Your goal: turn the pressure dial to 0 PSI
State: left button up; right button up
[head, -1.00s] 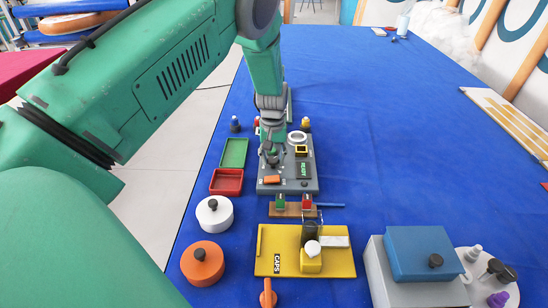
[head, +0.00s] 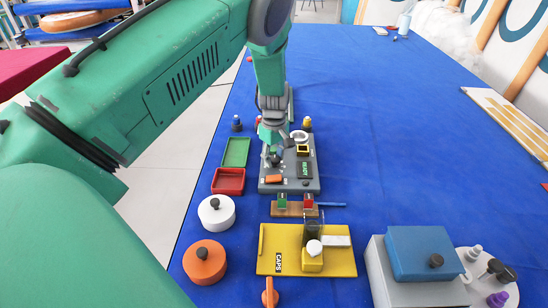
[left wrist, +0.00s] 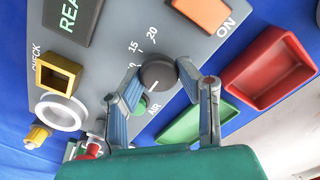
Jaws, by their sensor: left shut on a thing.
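The pressure dial is a dark round knob (left wrist: 158,76) with a white pointer line, set in the grey panel (left wrist: 190,47) in the left wrist view. The printed numbers 15 and 20 show beside it; the other marks are partly hidden by my fingers. The pointer line lies toward the lower left of that view, and the number it meets cannot be read. My left gripper (left wrist: 159,72) is shut on the knob, one finger on each side. In the head view the left gripper (head: 272,153) is over the left part of the panel (head: 307,184). My right gripper is not seen.
The panel also has an orange switch (head: 274,179), a READY display (head: 305,169) and a white ring (head: 299,136). Green (head: 236,152) and red (head: 228,181) trays lie to its left. A yellow CAPS board (head: 285,261) lies nearer.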

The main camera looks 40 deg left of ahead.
aim_at(276, 158)
pick_arm(q)
jog(key=shift+d+f, duration=0.1)
jog(key=shift+d, duration=0.15)
jog(key=o, duration=1.2)
jog(key=shift+c, duration=0.2)
jog(key=shift+r, duration=0.2)
notch_tip(276, 158, up, 12)
jog(key=shift+w+f, duration=0.15)
jog(key=shift+f, duration=0.1)
